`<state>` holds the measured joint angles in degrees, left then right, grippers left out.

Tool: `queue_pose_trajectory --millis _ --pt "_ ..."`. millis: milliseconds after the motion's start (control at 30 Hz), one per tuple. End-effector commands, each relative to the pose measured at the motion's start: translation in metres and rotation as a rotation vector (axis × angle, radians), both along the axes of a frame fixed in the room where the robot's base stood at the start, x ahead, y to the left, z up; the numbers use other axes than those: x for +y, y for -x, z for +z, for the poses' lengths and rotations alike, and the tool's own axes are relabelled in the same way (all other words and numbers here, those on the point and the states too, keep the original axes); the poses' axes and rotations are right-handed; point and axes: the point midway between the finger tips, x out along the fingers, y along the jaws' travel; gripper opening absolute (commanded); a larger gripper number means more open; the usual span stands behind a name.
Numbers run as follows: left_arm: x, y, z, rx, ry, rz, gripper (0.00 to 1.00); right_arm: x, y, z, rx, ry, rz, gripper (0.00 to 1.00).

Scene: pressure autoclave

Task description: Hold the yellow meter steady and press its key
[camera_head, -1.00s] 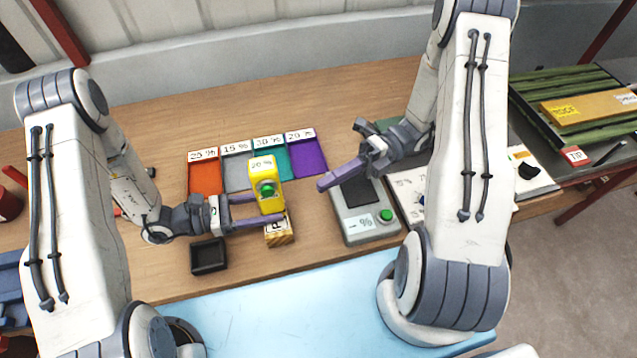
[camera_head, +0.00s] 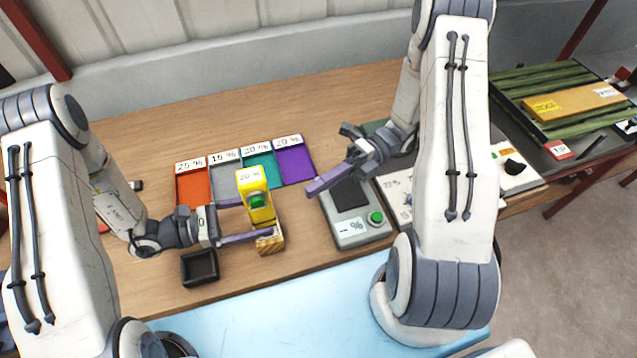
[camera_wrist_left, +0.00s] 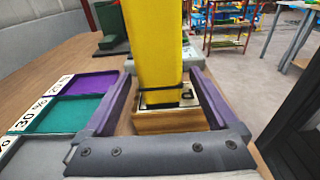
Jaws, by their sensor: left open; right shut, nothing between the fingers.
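The yellow meter (camera_head: 254,182) stands upright on a small wooden stand (camera_head: 269,246). A label on its top appears to read 20 %, and its green key (camera_head: 257,201) faces the front. My left gripper (camera_head: 255,219) is open, with its purple fingers on either side of the meter. In the left wrist view the meter (camera_wrist_left: 155,45) rises between the spread fingers, with the wooden stand (camera_wrist_left: 170,122) below. Gaps show between the fingers and the meter. My right gripper (camera_head: 312,190) is shut and empty, to the right of the meter and apart from it.
Orange, grey, teal and purple trays (camera_head: 295,166) with percent labels lie behind the meter. A small black box (camera_head: 199,268) sits at front left. A grey device with a green button (camera_head: 376,218) stands to the right, below my right gripper. Bare table lies in front of the meter.

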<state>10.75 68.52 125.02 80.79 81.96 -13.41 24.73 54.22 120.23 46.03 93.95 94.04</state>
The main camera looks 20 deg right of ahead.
Motion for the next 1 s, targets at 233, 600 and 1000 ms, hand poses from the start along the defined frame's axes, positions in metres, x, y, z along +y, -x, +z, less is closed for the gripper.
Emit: queue_pose_trajectory --millis 233,600,1000 --pt "0.044 -0.002 0.004 -0.004 -0.002 0.009 0.93 0.000 0.000 0.000 0.000 0.000 0.000 0.00" --pt "0.108 -0.001 0.011 -0.002 -0.001 0.004 0.93 0.000 0.000 0.000 0.000 0.000 0.000 0.00" --pt "0.115 0.001 0.013 -0.005 -0.009 -0.010 0.93 0.001 0.001 0.000 -0.015 0.006 0.008 0.00"
